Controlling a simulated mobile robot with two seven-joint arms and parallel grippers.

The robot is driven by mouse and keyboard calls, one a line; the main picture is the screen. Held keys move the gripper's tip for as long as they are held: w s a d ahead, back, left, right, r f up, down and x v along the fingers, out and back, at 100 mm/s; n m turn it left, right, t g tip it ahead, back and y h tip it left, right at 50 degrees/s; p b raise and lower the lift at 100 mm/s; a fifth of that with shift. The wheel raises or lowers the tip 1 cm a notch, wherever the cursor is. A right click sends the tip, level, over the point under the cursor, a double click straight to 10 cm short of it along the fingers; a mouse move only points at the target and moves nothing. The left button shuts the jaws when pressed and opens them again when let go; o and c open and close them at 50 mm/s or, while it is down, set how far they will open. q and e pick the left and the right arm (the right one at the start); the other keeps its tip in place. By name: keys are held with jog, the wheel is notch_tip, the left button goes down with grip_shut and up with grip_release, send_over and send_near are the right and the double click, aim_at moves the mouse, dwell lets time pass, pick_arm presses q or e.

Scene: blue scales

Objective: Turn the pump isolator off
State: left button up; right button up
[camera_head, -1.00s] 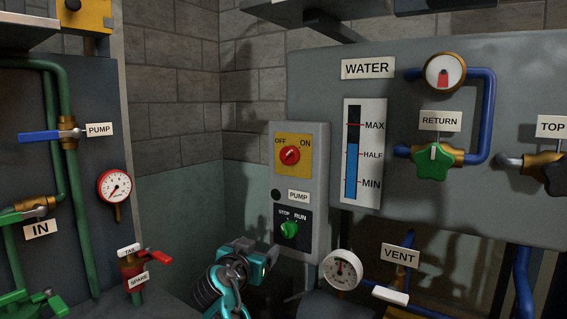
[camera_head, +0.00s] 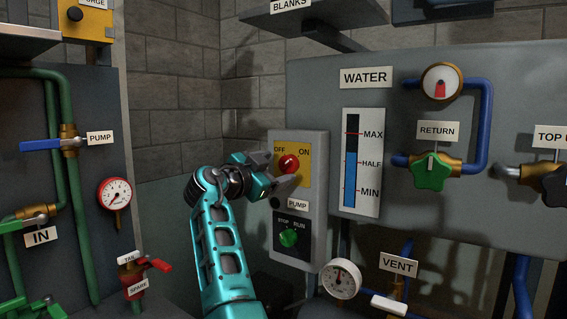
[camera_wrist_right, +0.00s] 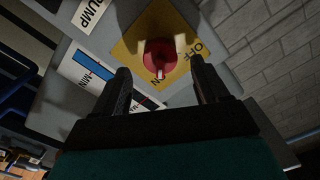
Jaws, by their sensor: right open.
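The pump isolator is a red rotary knob (camera_head: 289,163) on a yellow plate marked OFF and ON, at the top of a grey box. In the right wrist view the knob (camera_wrist_right: 160,52) lies ahead between the two fingers, and its white mark points towards ON. My right gripper (camera_head: 275,171) is open in front of the knob, its fingers to either side. Whether they touch it I cannot tell. The fingers also show in the wrist view (camera_wrist_right: 161,66). My left gripper is not in view.
Below the isolator is a green STOP/RUN knob (camera_head: 288,238) on the same box. To the right are a water level gauge (camera_head: 361,165) and a green RETURN valve (camera_head: 431,170). A left panel carries a blue PUMP lever (camera_head: 40,146) and a red-rimmed dial (camera_head: 115,193).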

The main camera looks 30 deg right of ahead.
aim_at(283, 166)
jog(key=shift+p+x, duration=0.3)
jog(key=shift+x, duration=1.7)
jog(key=shift+c, duration=0.3)
jog(key=c, duration=1)
